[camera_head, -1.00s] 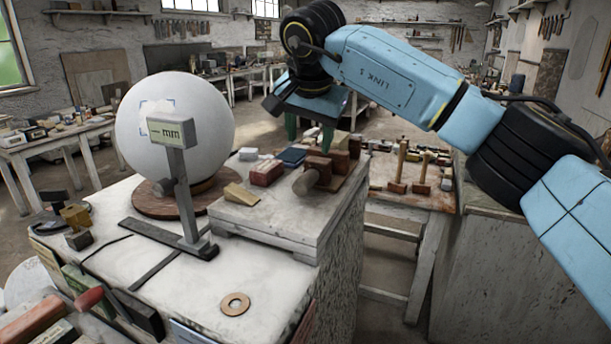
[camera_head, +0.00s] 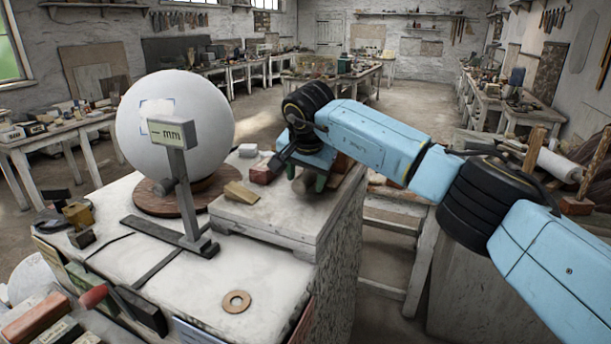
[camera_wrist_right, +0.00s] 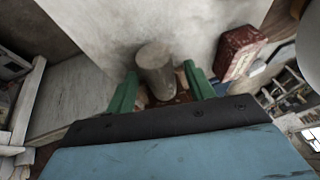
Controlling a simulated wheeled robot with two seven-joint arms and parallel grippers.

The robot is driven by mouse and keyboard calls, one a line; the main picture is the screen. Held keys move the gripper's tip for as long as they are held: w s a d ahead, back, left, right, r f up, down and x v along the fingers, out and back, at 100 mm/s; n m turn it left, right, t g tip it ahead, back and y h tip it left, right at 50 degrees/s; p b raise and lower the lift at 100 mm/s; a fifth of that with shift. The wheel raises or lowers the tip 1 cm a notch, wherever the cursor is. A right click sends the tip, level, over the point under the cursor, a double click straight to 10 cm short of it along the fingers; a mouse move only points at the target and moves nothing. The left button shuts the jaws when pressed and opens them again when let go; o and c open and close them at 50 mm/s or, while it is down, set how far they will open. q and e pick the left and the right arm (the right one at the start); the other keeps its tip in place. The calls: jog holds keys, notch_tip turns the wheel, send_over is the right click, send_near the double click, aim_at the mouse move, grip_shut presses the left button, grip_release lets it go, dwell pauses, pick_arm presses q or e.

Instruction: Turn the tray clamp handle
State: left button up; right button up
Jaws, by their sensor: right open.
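The clamp handle is a stubby grey-brown cylinder (camera_wrist_right: 154,66), seen in the right wrist view. It stands between the two green fingers of my right gripper (camera_wrist_right: 160,78), which is open with a finger on each side. I cannot tell whether either finger touches it. In the head view my right gripper (camera_head: 306,178) is low over the right part of the pale raised tray (camera_head: 265,227), and it hides the handle. Some brown clamp blocks (camera_head: 346,166) show just behind it. My left gripper is not in view.
A red block (camera_wrist_right: 240,50) lies close to the right finger; a wooden wedge (camera_head: 241,192) lies on the tray. A white plaster sphere (camera_head: 175,115) and a gauge with an mm display (camera_head: 172,132) stand to the left. A flat ring (camera_head: 236,302) lies in front.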

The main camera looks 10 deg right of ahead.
jog(key=c, duration=1)
jog(key=shift+o, duration=0.2)
jog(key=t+y+b, duration=0.1)
jog(key=b, duration=0.2)
jog(key=t+y+b, duration=0.1)
jog(key=y+b, duration=0.1)
jog(key=b, duration=0.2)
jog(key=f+m+t+y+b, duration=0.1)
jog(key=b, duration=0.3)
jog(key=shift+s+d+t+y, duration=0.2)
jog(key=shift+d+t+y, duration=0.1)
jog(key=shift+d, duration=0.05)
jog(key=shift+r+y+b, duration=0.2)
jog(key=shift+y+b, duration=0.1)
jog(key=shift+b, duration=0.55)
jog(key=shift+t, duration=0.3)
jog(key=o, duration=1)
jog(key=shift+c, duration=0.2)
jog(key=shift+s+r, duration=0.15)
